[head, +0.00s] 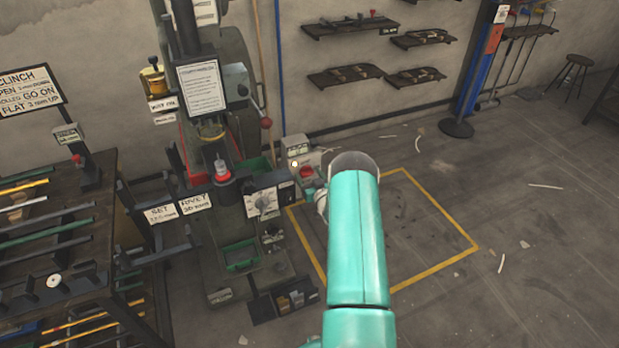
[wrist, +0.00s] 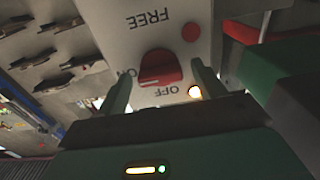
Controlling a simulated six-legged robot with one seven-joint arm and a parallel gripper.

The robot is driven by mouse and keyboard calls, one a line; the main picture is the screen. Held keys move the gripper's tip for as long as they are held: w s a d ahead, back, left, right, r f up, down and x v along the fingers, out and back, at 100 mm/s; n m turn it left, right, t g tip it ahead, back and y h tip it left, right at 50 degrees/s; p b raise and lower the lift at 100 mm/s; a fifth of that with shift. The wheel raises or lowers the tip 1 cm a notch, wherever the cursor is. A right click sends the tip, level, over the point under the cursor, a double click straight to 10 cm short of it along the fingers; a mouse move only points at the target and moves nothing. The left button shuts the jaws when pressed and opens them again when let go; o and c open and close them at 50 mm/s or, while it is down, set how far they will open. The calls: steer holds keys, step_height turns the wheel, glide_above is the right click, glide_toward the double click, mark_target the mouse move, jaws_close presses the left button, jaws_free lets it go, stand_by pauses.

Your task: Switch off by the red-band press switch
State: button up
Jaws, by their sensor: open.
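A red rotary knob (wrist: 153,69) sits on a pale switch plate (wrist: 140,40) in the wrist view, which appears upside down. The plate reads FREE above and OFF below the knob; an ON label at the left is partly hidden. A lit lamp (wrist: 194,92) glows beside OFF. My gripper (wrist: 160,72) is open, with one finger at each side of the knob; I cannot tell whether they touch it. In the head view the switch box (head: 298,148) and its red knob (head: 306,171) stand right of the press (head: 232,125).
A second red round part (wrist: 190,32) is on the plate. A rack of bars (head: 60,225) stands left. Floor inside the yellow outline (head: 440,264) is mostly clear.

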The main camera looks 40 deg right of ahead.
steer(key=shift+c, duration=0.2)
steer(key=c, duration=1)
steer(key=shift+o, duration=0.2)
